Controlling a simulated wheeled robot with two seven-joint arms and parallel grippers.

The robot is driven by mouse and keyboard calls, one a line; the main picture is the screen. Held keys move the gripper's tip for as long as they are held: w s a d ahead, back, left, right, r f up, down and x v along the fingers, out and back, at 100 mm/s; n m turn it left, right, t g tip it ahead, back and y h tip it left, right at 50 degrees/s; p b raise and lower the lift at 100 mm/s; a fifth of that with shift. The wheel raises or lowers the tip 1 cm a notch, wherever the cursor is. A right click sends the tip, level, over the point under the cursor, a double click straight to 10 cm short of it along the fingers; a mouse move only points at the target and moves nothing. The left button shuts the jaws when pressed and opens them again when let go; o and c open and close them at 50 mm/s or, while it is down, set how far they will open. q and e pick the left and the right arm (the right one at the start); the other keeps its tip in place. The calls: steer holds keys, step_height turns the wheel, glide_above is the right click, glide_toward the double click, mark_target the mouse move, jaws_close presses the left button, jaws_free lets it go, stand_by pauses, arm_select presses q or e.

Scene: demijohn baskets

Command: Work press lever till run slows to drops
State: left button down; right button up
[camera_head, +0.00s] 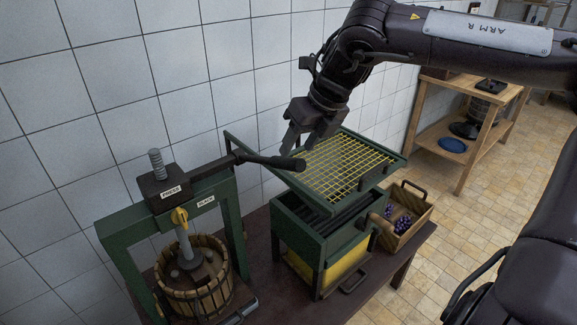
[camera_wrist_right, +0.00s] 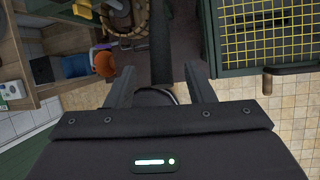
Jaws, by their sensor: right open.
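The press (camera_head: 172,188) has a green frame, a threaded screw and a block labelled PRESS, at left in the head view. Its lever (camera_head: 272,161) sticks out right from the block and ends in a black grip. A yellow piece (camera_head: 179,217) sits on the screw beside a small label. Below is a slatted wooden basket (camera_head: 203,296). My right gripper (camera_head: 297,150) is open, fingers down, at the grip's end. In the right wrist view a dark bar, apparently the lever (camera_wrist_right: 160,42), lies between the open fingers (camera_wrist_right: 160,70); contact cannot be told. No liquid run is visible. My left gripper is not in view.
A green crusher with a yellow grid (camera_head: 345,168) stands right of the press on the dark table (camera_head: 262,268). A wooden crate (camera_head: 421,213) with dark grapes is beside it. A wooden shelf (camera_head: 456,153) stands behind right. The tiled wall is close behind the press.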

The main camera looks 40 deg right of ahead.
mark_target(288, 162)
steer(key=shift+p+x, duration=1)
steer(key=shift+x, duration=2.5)
steer(key=shift+c, duration=0.4)
jaws_close()
